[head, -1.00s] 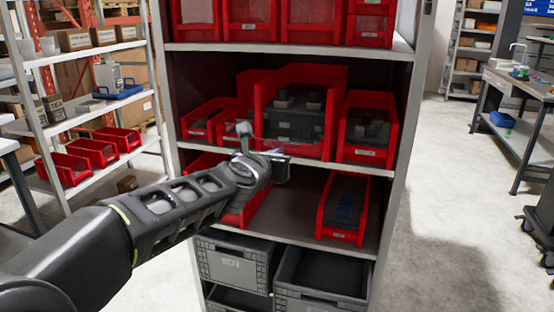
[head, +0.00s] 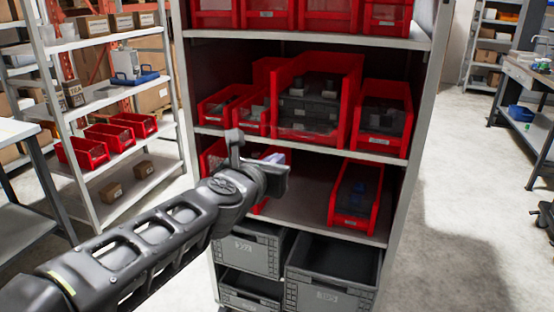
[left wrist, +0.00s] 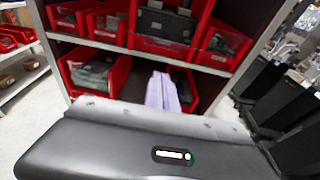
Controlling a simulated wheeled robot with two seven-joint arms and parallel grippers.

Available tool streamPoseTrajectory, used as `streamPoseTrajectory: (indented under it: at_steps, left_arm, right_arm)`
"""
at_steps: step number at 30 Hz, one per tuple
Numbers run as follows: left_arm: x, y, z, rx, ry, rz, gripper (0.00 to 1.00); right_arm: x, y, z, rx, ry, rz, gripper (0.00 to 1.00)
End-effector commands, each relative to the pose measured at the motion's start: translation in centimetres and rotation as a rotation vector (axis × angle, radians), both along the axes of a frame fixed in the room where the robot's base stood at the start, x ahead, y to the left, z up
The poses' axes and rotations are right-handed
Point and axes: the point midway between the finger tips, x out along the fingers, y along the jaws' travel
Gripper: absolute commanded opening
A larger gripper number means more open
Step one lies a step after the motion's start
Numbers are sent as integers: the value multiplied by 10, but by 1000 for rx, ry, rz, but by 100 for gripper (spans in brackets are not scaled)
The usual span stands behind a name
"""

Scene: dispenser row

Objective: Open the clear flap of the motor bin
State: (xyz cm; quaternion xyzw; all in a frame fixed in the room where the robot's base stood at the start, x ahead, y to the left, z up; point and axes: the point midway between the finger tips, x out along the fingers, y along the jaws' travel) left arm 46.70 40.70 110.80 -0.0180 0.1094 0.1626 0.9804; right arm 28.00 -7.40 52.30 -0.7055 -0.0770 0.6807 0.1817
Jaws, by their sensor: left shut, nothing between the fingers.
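The large red bin (head: 352,98) in the middle of the cabinet's middle shelf holds dark grey motor-like blocks (head: 308,108). A faint see-through panel (head: 305,128) seems to cross its lower front; whether this flap is open or closed I cannot tell. The bin's front also shows at the top of the left wrist view (left wrist: 158,42). My left gripper (head: 274,160) is shut and empty, in front of the cabinet, below and left of the large bin, apart from it. Its pale fingers (left wrist: 162,92) show in the left wrist view. My right gripper is in neither view.
Smaller red bins stand left and right (head: 384,115) of the large one. The lower shelf has a red bin at the right (head: 356,200) and one partly behind my gripper. Grey crates (head: 330,285) sit below.

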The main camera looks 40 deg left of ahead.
Motion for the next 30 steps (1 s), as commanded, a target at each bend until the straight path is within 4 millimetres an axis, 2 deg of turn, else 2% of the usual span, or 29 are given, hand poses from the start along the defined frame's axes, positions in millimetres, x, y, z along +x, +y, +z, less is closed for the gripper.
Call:
streamPoseTrajectory:
  at_steps: [9, 13, 17, 20, 23, 26, 30]
  left_arm:
    - [0, 0, 0, 3, 1, -1, 0]
    - [0, 1, 0, 56, 18, -11, 0]
    - [-1, 5, 2, 239, 76, -36, 0]
    - [-3, 10, 0, 485, 163, -69, 0]
    - [6, 13, -26, 776, 315, -152, 0]
    - [28, 3, -82, 1096, 506, -335, 0]
    - [52, -33, -178, 1498, 683, -686, 0]
  right_arm:
    - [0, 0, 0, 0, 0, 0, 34]
    - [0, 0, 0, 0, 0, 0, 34]
    - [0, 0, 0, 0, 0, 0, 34]
    - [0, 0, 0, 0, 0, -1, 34]
    - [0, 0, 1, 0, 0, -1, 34]
    - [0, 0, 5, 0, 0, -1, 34]
    - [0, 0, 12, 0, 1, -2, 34]
